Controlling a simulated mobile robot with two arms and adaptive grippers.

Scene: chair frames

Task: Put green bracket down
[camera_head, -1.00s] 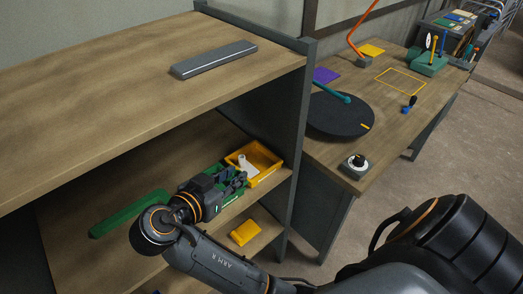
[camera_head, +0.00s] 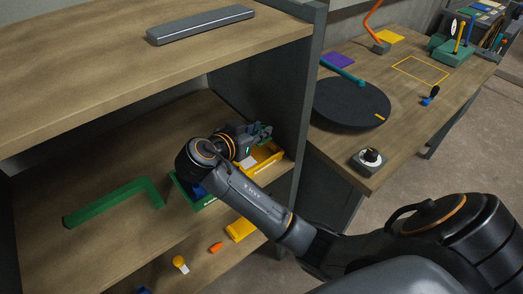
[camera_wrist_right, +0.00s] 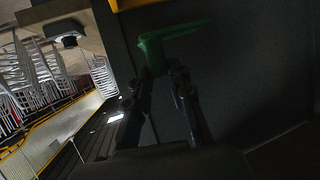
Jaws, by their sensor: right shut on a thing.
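My right gripper (camera_head: 262,134) is over the shelf near the yellow bin. In the right wrist view it is shut on a green bracket (camera_wrist_right: 172,36), whose bent end stands out past the fingertips. In the head view the held piece is mostly hidden by the gripper. Another green L-shaped piece (camera_head: 112,203) lies flat on the same shelf, to the left of my right arm and apart from it. My left gripper is not in view.
A yellow bin (camera_head: 266,162) and a green bin (camera_head: 203,203) stand by the shelf's right end, partly hidden by my arm. A grey bar (camera_head: 200,25) lies on the shelf above. The side panel (camera_head: 303,80) is close right of the gripper. The shelf's middle is clear.

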